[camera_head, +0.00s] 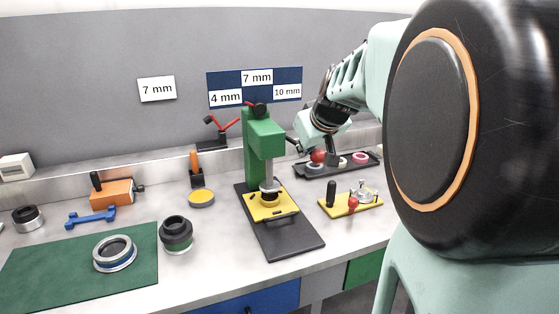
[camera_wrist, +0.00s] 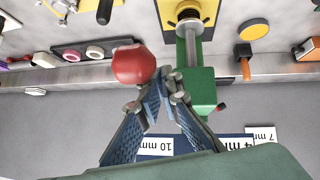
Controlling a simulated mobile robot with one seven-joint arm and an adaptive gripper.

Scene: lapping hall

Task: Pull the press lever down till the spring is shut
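The green press (camera_head: 262,145) stands on a dark base plate, with its ram above a yellow fixture (camera_head: 272,205). A red ball knob (camera_head: 318,156), seemingly the press lever's end, is right of the press head. In the wrist view the knob (camera_wrist: 133,65) is large, just left of my fingertips; the press body (camera_wrist: 198,88) is just right of them. My gripper (camera_wrist: 166,76) has its fingers drawn together, with the knob outside them. Whether they touch the lever is unclear; its rod is mostly hidden. My gripper is partly hidden in the head view. The spring's state is unclear.
A black tray (camera_head: 340,167) with rings is behind right of the press. A yellow plate (camera_head: 362,203) with a black handle and a red knob is at right. A green mat (camera_head: 60,270) and a dark cylinder (camera_head: 176,233) are at left. Signs (camera_head: 255,88) hang behind.

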